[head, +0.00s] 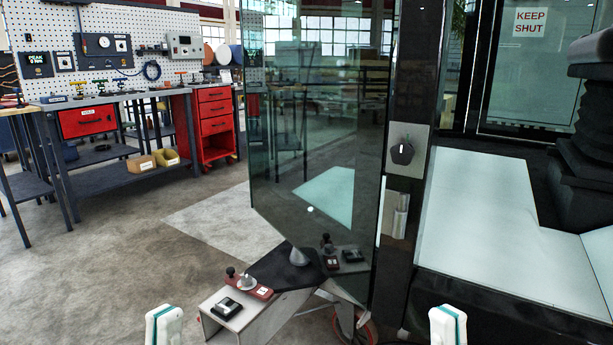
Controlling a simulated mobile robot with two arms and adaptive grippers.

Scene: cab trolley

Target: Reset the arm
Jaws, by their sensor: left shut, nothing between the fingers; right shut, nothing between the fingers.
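My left gripper (163,326) shows as a white tip with a teal stripe at the bottom edge, left of the small trolley. It is shut and empty. My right gripper (448,326) looks the same at the bottom edge, right of the trolley and in front of the cab's dark base. It is also shut and empty. Both point upward in the picture and appear apart from everything around them. The rest of both arms is out of view below.
A low trolley (222,322) with a joystick unit (249,284) and a black box (227,308) stands between the grippers. Behind it is a glass panel (310,130). A knob (402,152) sits on the dark post. A workbench (110,98) and red drawer cabinet (214,115) stand far left. Floor at left is clear.

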